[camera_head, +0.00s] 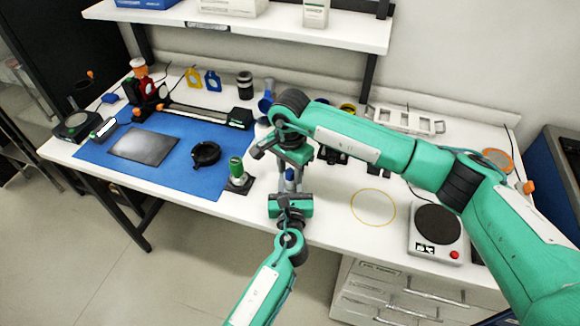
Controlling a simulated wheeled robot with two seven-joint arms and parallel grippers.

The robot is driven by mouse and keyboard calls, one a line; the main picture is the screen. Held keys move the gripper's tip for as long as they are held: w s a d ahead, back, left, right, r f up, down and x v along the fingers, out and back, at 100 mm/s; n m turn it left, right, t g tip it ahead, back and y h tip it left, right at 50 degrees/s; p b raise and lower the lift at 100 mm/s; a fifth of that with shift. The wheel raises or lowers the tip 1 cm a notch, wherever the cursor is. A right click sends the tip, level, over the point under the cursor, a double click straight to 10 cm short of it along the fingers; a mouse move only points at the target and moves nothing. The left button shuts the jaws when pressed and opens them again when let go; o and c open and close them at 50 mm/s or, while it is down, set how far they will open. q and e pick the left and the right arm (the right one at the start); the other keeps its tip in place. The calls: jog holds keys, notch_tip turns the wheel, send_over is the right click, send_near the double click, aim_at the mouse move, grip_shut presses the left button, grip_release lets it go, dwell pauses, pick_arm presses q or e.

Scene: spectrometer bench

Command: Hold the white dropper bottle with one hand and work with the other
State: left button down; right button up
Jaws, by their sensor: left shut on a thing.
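My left gripper (290,190) comes up from the bottom of the head view and stands at the front edge of the white bench. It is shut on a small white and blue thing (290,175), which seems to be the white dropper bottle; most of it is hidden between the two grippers. My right gripper (291,157) reaches in from the right, just beyond and above it. Its fingers are mostly hidden, so I cannot tell whether they are open or touch the bottle.
Left of the grippers, a green-topped bottle (237,170) stands on a dark base near a black ring (206,153) on the blue mat (190,180). At right are a yellow ring (373,207), a hot plate (437,251) and a white rack (405,122). A shelf (240,29) overhangs the back.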

grip_shut()
jog(key=m, duration=1.7)
jog(key=shift+m, duration=0.4)
jog(key=m, duration=0.7)
jog(key=shift+o, duration=0.7)
grip_release()
